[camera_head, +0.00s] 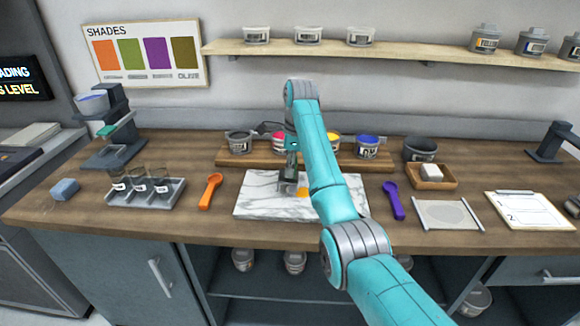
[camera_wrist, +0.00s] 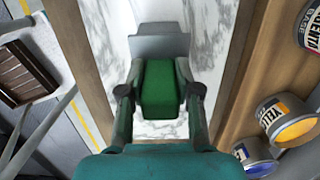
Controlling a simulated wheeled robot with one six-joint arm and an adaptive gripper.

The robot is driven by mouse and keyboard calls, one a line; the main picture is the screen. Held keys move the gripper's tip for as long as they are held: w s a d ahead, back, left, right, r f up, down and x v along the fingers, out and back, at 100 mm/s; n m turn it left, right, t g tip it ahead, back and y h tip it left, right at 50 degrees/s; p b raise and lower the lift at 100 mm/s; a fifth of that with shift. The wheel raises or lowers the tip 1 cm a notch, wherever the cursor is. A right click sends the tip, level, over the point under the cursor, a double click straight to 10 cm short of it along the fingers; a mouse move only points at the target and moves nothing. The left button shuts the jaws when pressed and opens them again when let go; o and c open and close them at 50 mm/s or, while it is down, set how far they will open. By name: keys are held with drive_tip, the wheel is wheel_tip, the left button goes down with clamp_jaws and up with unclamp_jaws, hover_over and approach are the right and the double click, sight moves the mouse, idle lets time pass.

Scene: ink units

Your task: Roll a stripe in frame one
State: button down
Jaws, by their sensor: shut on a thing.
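My gripper (camera_head: 290,168) is low over the white marble slab (camera_head: 255,203) in the middle of the counter. It is shut on a tool with a green handle (camera_wrist: 160,90) and a wide grey end (camera_wrist: 160,46). In the head view the tool's grey end (camera_head: 287,184) is at the slab; I cannot tell whether it touches. A small orange patch (camera_head: 302,191) lies on the slab, partly hidden by my arm. A white sheet on a clipboard (camera_head: 528,212), marked 1 and 2, lies at the far right. Its frames are too small to make out clearly.
Ink tins, including a blue one (camera_head: 367,147), stand on a wooden board behind the slab. An orange spoon (camera_head: 210,192) and a purple spoon (camera_head: 393,201) flank the slab. A pale plate (camera_head: 448,215) and wooden tray (camera_head: 432,184) are to the right, a jar rack (camera_head: 145,193) left.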

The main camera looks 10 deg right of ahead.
drive_tip(key=shift+f, duration=0.5)
idle(0.3)
